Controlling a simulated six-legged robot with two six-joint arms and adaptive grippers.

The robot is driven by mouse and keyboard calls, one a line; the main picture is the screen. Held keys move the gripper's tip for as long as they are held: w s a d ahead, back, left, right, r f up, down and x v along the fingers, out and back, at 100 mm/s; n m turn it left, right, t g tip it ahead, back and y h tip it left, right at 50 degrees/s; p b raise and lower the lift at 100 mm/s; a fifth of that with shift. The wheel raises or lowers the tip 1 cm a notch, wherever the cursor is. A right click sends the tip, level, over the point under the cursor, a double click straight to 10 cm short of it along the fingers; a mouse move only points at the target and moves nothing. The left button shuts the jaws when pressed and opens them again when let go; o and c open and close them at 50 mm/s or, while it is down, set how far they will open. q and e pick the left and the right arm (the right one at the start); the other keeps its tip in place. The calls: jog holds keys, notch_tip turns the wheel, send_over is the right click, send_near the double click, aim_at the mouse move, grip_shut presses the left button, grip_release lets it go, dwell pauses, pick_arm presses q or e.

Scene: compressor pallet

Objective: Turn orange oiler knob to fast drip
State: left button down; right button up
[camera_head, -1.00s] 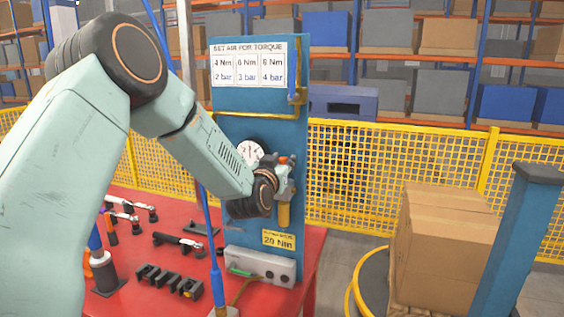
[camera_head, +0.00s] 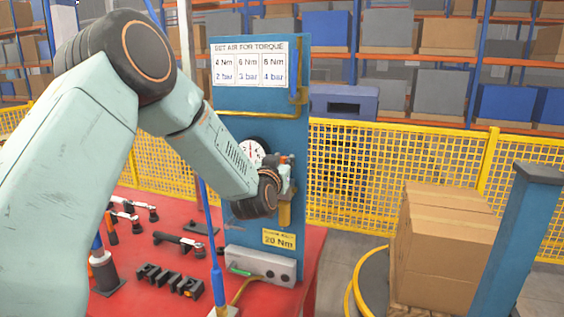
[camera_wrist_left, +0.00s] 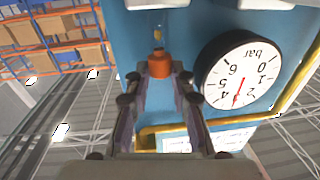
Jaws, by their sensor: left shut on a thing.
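The orange oiler knob (camera_wrist_left: 160,66) shows between my left fingertips in the left wrist view, below a small clear sight glass (camera_wrist_left: 159,38) on the blue panel. My left gripper (camera_wrist_left: 158,72) is shut on the knob. In the head view my left gripper (camera_head: 284,172) is at the panel's lower middle, and only a bit of orange (camera_head: 287,158) shows beside it; my wrist hides most of the rest. The round pressure gauge (camera_wrist_left: 241,72) is right of the knob in the wrist view, with a red needle. My right gripper is not in view.
The blue panel (camera_head: 227,122) carries a torque chart (camera_head: 249,64) and a yellow pipe (camera_head: 255,114). Wrenches (camera_head: 180,241) and a black rack (camera_head: 166,279) lie on the red table (camera_head: 205,292). A blue hose (camera_head: 209,235) hangs in front. Cartons (camera_head: 450,235) stand at right.

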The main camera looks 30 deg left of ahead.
pick_arm(q)
jog(key=shift+w+d+r+n+g+y, duration=0.1)
jog(key=shift+d+n+g+y, duration=0.2)
jog(key=shift+n+y, duration=0.4)
jog(key=shift+w+d+n+g+y, duration=0.1)
jog(key=shift+n+g+y, duration=0.3)
jog(key=shift+y, duration=0.5)
jog(key=n+g+y, duration=0.1)
jog(key=n+g+y+p, duration=0.1)
jog(key=y, duration=0.1)
jog(key=n+g+y, duration=0.1)
jog(key=shift+w+d+n+g+y+p, duration=0.2)
jog(key=shift+w+n+g+y+p, duration=0.1)
jog(key=shift+n+g+p, duration=0.1)
jog(key=shift+w+n+g+y, duration=0.1)
jog(key=shift+n+g+y, duration=1)
jog(key=shift+n+g, duration=0.45)
jog(key=shift+g, duration=0.45)
jog(key=c, duration=1.4)
grip_release()
jog(key=shift+m+t, duration=0.35)
jog(key=shift+t, duration=0.15)
